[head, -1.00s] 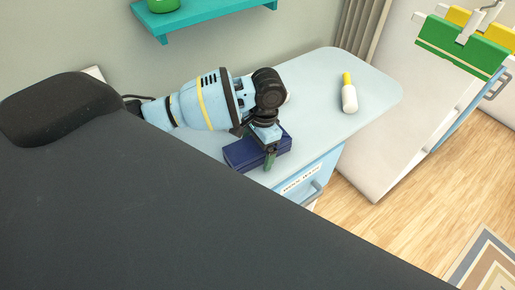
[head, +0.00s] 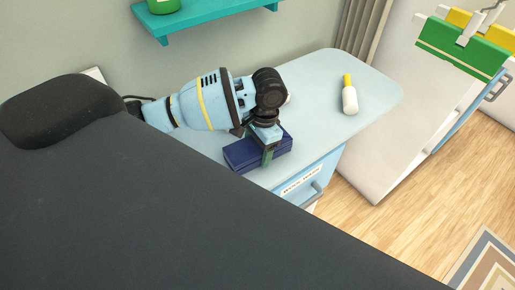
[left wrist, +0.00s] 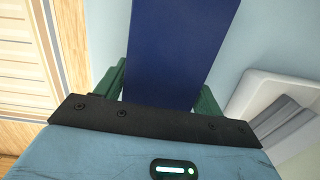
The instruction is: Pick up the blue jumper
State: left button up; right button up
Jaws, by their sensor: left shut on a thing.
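The blue jumper (head: 244,154) is a folded dark blue block on the pale blue countertop, near its front edge. My left gripper (head: 268,154) reaches down over it, with a green finger across its front side. In the left wrist view the jumper (left wrist: 180,55) runs between the two green fingers (left wrist: 160,92), which are shut on it. I cannot tell any gap between the jumper and the countertop. My right gripper is not in view.
A labelled drawer front with a handle (head: 312,190) is below the edge. A teal shelf (head: 200,20) hangs above. Green and yellow hanging items (head: 460,45) are at the upper right.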

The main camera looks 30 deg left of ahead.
pick_arm(q)
jog(key=shift+r, duration=0.45)
notch_tip(320, 180, up, 2)
jog(key=shift+r, duration=0.2)
jog(key=s+d, duration=0.3)
jog(key=d, duration=0.4)
jog(key=s+d+r, duration=0.1)
jog(key=s+d, duration=0.2)
jog(key=d, duration=0.5)
jog(key=shift+r, duration=0.15)
jog(key=shift+a, duration=0.15)
jog(key=w+a+r+n, duration=0.2)
jog(key=a+r+n, duration=0.2)
jog(key=a, duration=0.6)
jog(key=shift+w+a+r+n+h, duration=0.2)
jog(key=shift+r+n+h, duration=0.2)
jog(key=shift+n, duration=0.2)
